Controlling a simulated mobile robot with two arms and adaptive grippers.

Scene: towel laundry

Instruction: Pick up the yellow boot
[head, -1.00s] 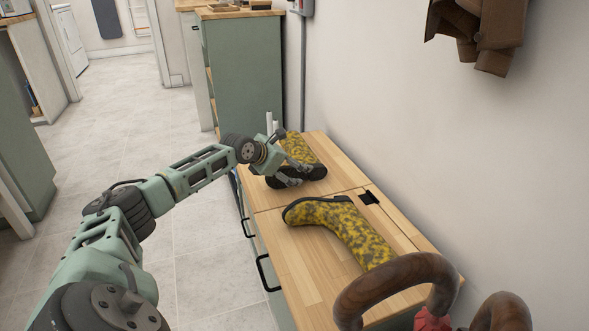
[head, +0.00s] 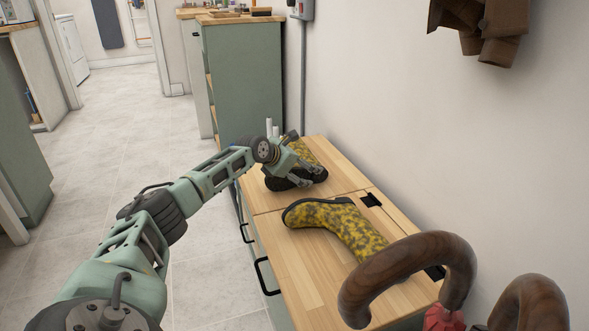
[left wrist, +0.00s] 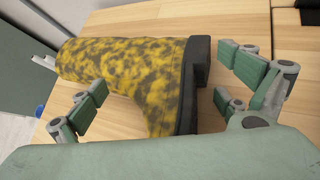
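Two yellow boots with dark mottling and black soles lie on their sides on a wooden bench top (head: 290,260). The far boot (head: 312,153) is partly hidden by my left gripper (head: 296,170). The near boot (head: 345,222) lies apart from it, with its shaft toward the lower right. In the left wrist view, one yellow boot (left wrist: 125,70) lies between the spread fingers of my left gripper (left wrist: 165,95), with its black sole toward the right-hand fingers. The gripper is open; I cannot tell whether any finger touches the boot. My right gripper is not in view.
Curved brown wooden shapes (head: 408,262) with a red part stand at the bench's near right end. A white wall (head: 390,120) runs along the right, with brown clothing (head: 485,30) hanging there. A green cabinet (head: 243,85) stands behind the bench. The tiled floor at left is clear.

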